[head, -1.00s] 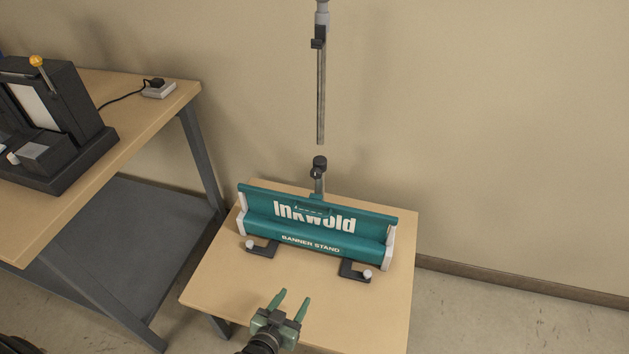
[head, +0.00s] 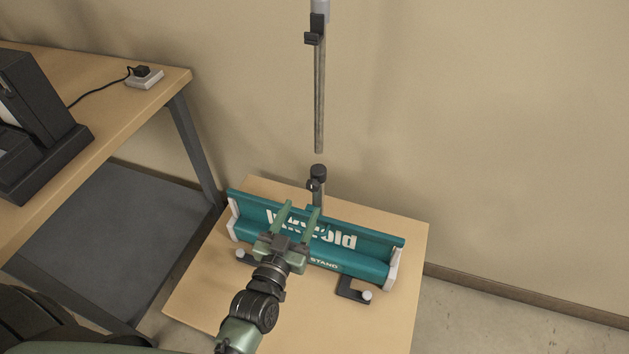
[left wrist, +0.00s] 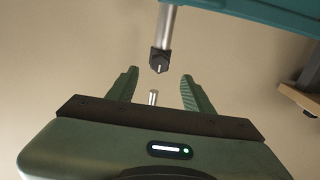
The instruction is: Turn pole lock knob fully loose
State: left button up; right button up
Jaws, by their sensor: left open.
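The teal banner stand (head: 375,262) sits on a small wooden table. A short metal pole rises behind it, with a black lock knob and collar (head: 318,173) at its top. In the left wrist view, which looks inverted, the black lock piece (left wrist: 159,61) shows ahead, between the fingertips in the picture. My left gripper (head: 300,207) is open and empty, in front of the stand and short of the knob in the head view. It covers part of the stand's lettering. The left wrist view shows its spread green fingers (left wrist: 160,75). My right gripper is not in view.
An upper metal pole (head: 319,105) with a black clip hangs above the knob, with a gap between them. Its end (left wrist: 153,98) shows in the left wrist view. A workbench (head: 110,105) with a black machine stands at the left. The wall is close behind.

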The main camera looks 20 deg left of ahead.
aim_at(311, 187)
pick_arm(q)
jog(key=w, duration=0.5)
jog(key=shift+w+d+r, duration=0.1)
jog(key=shift+w, duration=0.75)
grip_shut()
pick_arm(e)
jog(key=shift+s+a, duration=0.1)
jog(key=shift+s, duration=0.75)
